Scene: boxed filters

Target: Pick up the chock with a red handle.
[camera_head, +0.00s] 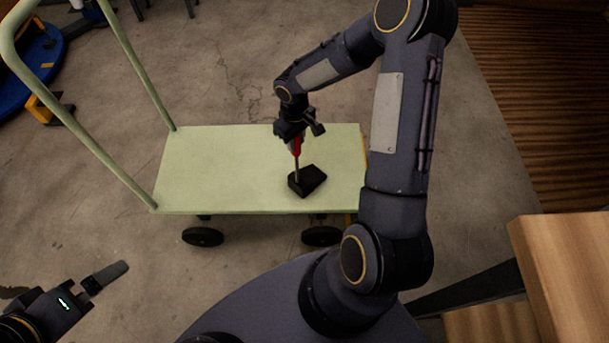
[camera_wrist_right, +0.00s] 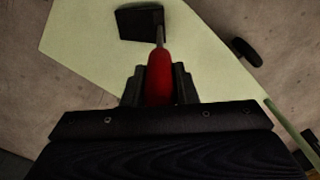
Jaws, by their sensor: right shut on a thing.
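The chock is a black wedge block (camera_head: 307,180) with a thin metal rod and a red handle (camera_head: 296,146). In the head view the block is over the right part of the green cart deck; I cannot tell whether it touches the deck. My right gripper (camera_head: 297,137) is shut on the red handle from above. In the right wrist view the red handle (camera_wrist_right: 160,76) sits between the two fingers, and the black block (camera_wrist_right: 139,22) lies beyond it. My left gripper (camera_head: 105,279) is at the lower left, away from the chock; its jaw opening is unclear.
The green platform cart (camera_head: 215,170) has a tall push handle (camera_head: 85,130) on its left and black wheels. A wooden table (camera_head: 565,265) stands at the lower right. A blue round object (camera_head: 30,55) lies at the upper left. Bare concrete floor surrounds the cart.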

